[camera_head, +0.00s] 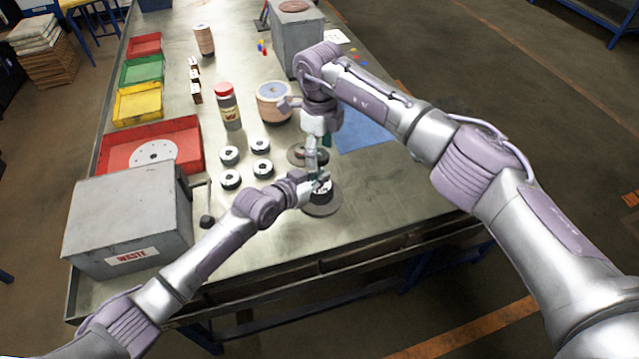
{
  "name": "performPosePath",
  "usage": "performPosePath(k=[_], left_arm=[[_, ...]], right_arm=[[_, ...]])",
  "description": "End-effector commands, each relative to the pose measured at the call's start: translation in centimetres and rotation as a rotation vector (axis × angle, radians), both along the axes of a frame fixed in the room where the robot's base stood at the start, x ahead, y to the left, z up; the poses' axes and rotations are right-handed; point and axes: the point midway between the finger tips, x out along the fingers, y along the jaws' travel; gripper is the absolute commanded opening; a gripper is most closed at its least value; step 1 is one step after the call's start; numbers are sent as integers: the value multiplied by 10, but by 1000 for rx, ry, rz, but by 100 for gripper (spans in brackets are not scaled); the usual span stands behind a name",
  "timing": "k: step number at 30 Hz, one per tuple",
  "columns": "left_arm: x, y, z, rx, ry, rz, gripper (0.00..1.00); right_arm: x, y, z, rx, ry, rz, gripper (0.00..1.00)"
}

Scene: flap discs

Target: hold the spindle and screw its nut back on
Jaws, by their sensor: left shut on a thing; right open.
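The spindle (321,208) stands near the table's right front edge, a dark round base with a dark body on it. My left gripper (322,184) is shut on its upper part and covers much of it. My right gripper (318,146) is open, pointing down just above and behind the left one. Its fingers hide part of a second round base (297,154) behind the spindle. I cannot make out the nut; it is hidden or too small to tell.
Several small black-and-white discs (262,144) lie left of the spindle. A red-capped bottle (229,106) and a round tub (274,104) stand behind. The grey waste box (128,215) and a red tray (187,140) are at left. A blue mat (367,138) lies at right.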

Motion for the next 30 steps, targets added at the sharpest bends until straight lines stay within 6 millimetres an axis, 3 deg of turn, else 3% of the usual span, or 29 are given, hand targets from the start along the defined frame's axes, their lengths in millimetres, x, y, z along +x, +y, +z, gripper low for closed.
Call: performPosePath(k=[12,21,24,29,30], left_arm=[[0,0,-1,1,2,0,0],[0,0,-1,1,2,0,0],[0,0,-1,1,2,0,0],[0,0,-1,1,2,0,0],[0,0,-1,1,2,0,0]], right_arm=[[0,0,-8,0,-1,1,67],[0,0,-8,0,-1,0,17],[0,0,-8,0,-1,-1,5],[0,0,-8,-1,-2,-3,5],[0,0,-8,-1,-2,-3,53]])
